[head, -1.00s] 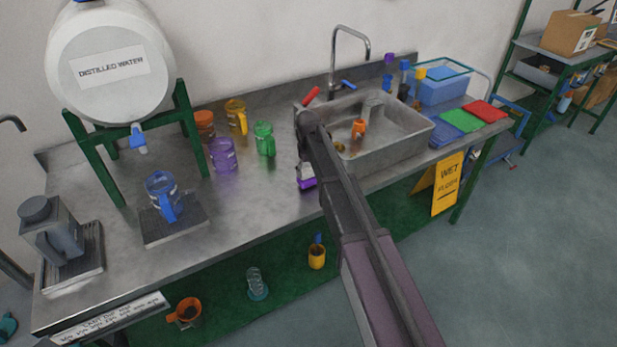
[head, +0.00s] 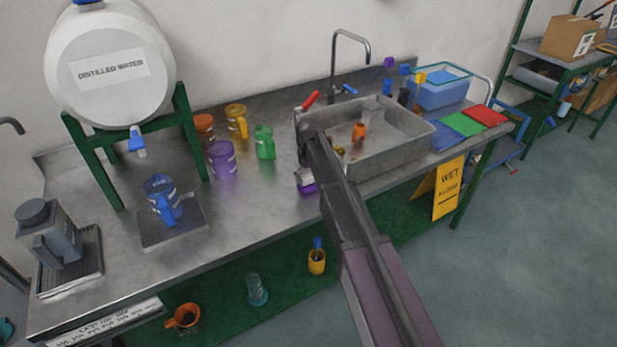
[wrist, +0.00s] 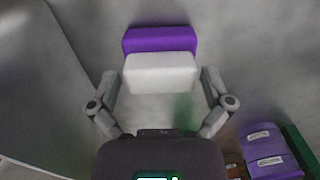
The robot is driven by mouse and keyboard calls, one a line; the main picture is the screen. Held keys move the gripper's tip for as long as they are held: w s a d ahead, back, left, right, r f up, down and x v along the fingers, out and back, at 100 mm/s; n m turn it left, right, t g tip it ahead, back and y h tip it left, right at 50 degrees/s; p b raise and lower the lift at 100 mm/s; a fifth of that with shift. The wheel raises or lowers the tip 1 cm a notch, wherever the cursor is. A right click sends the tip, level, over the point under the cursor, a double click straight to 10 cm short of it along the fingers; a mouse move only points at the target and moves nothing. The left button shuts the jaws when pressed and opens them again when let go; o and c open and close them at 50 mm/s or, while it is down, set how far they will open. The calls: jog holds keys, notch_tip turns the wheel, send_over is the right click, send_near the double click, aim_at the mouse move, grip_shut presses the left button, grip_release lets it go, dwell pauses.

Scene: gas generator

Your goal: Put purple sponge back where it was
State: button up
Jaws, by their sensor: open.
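The purple sponge (head: 307,188), a block with a purple part and a white part, is at the left side of the sink, near the front of the metal counter. In the wrist view the sponge (wrist: 160,62) lies just ahead of my gripper (wrist: 160,80), roughly centred between the fingertips. The fingers are spread apart, with a gap visible on both sides of the white part. In the head view my arm hides most of the gripper. I cannot tell whether the sponge rests fully on the counter.
The sink (head: 390,150) stands right of my arm. A purple jug (head: 222,158), a green jug (head: 264,142) and a yellow jug (head: 236,120) stand to the left. A blue jug (head: 163,198) is on a metal plate. Counter between the plate and sponge is clear.

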aim_at(308, 176)
jog(key=shift+r, duration=0.2)
notch_tip(308, 176, up, 12)
jog(key=p, duration=1.2)
dwell(0.7)
jog(key=s+d+m, duration=0.6)
jog(key=s+d, duration=1.7)
jog(key=s, duration=0.3)
jog(key=shift+m, duration=0.4)
